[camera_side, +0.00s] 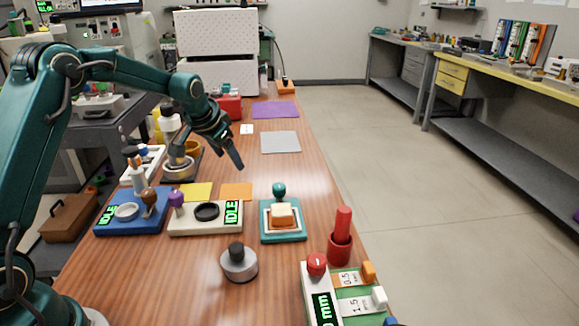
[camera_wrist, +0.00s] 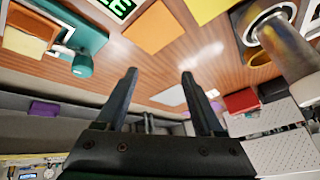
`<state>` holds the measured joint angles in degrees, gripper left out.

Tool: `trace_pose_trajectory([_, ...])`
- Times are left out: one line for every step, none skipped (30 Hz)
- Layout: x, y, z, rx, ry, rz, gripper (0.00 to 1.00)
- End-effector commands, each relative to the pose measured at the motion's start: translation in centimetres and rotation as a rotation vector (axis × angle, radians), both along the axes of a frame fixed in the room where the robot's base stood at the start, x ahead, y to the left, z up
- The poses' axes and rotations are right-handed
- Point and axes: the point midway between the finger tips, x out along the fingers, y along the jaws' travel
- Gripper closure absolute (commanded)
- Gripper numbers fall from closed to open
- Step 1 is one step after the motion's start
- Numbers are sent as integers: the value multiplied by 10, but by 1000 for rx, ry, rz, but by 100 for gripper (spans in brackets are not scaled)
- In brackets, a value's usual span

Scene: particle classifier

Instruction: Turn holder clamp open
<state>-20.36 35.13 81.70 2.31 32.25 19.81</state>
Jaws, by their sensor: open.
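A teal holder (camera_side: 283,236) stands on the wooden bench with a tan and white block (camera_side: 281,214) in its frame. A teal knob (camera_side: 279,190), probably the clamp, stands at its back edge. In the wrist view the holder (camera_wrist: 90,36) is at the upper left, upside down, with the knob (camera_wrist: 82,65) beside it. My gripper (camera_side: 236,160) hangs in the air behind and to the left of the holder, apart from it. In the wrist view its fingers (camera_wrist: 159,74) are spread with nothing between them. I cannot tell the clamp's turn position.
Two devices reading IDLE, one blue (camera_side: 125,222) and one white (camera_side: 185,221), stand left of the holder. A grey weight with a black knob (camera_side: 238,262) is in front. A red cylinder (camera_side: 341,245) and a white device (camera_side: 322,300) are front right. Flat coloured mats lie behind.

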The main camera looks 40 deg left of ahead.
Motion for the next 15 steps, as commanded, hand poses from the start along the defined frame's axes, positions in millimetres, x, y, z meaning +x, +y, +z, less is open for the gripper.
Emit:
trace_pose_trajectory([6, -20, -1, -44, 41, -51, 31])
trace_pose_trajectory([8, -32, -1, -72, 65, -81, 31])
trace_pose_trajectory([11, -47, 0, -106, 89, -122, 31])
trace_pose_trajectory([12, -58, 0, -130, 105, -148, 31])
trace_pose_trajectory([14, -68, 0, -152, 114, -171, 31])
trace_pose_trajectory([17, -78, 1, -174, 121, -195, 31])
trace_pose_trajectory([19, -86, 1, -188, 123, -207, 31])
trace_pose_trajectory([21, -91, 1, -196, 120, -215, 31])
trace_pose_trajectory([25, -98, 0, -200, 117, -227, 31])
trace_pose_trajectory([25, -101, -3, -200, 122, -234, 31])
trace_pose_trajectory([25, -104, -7, -202, 128, -239, 31])
trace_pose_trajectory([26, -106, -10, -201, 131, -242, 31])
trace_pose_trajectory([26, -106, -13, -202, 133, -243, 31])
trace_pose_trajectory([28, -106, -16, -202, 133, -243, 31])
trace_pose_trajectory([29, -107, -20, -201, 131, -242, 31])
